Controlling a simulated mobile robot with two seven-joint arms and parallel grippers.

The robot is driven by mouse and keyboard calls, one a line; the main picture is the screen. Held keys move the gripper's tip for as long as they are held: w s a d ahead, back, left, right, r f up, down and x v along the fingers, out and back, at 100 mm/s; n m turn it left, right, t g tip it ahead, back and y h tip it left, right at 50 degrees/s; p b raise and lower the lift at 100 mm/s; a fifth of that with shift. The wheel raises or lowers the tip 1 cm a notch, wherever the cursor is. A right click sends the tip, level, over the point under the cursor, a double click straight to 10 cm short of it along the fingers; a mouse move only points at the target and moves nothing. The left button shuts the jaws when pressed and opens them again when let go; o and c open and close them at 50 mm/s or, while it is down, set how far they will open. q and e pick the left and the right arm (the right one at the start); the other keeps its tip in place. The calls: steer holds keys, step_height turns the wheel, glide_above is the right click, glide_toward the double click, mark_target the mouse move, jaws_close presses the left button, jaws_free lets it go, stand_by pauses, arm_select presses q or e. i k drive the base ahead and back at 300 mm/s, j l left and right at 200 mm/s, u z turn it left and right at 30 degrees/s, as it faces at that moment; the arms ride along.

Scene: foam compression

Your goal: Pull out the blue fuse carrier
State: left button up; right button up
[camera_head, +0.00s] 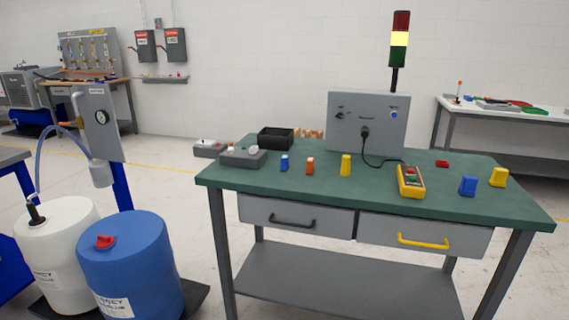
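A small upright blue piece (284,164) stands on the green-topped workbench (330,181), left of centre. A red-orange piece (310,166) and a yellow piece (346,165) stand in a row to its right. A larger blue block (468,186) stands near the bench's right end, beside a yellow block (498,177). I cannot tell which blue piece is the fuse carrier, nor whether the small one sits in a holder. Neither of my grippers is in view.
On the bench are a grey control box (367,121) with a cable, a yellow pendant (410,181), a black bin (276,138) and a grey box (243,158). Blue (130,262) and white drums stand left. Floor is clear behind the bench.

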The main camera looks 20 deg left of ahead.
mark_target(284, 159)
steer(key=i+j+z, duration=0.2)
steer(key=j, duration=0.2)
steer(key=i+j+z, duration=0.15)
steer(key=j, duration=0.25)
steer(key=i+j+z, duration=0.2)
steer(key=j, duration=0.25)
steer(key=i+j+z, duration=0.15)
steer(key=j, duration=0.3)
steer(key=j+z, duration=0.2)
steer(key=j, duration=0.3)
steer(key=i+j+z, duration=0.15)
steer(key=j, duration=0.35)
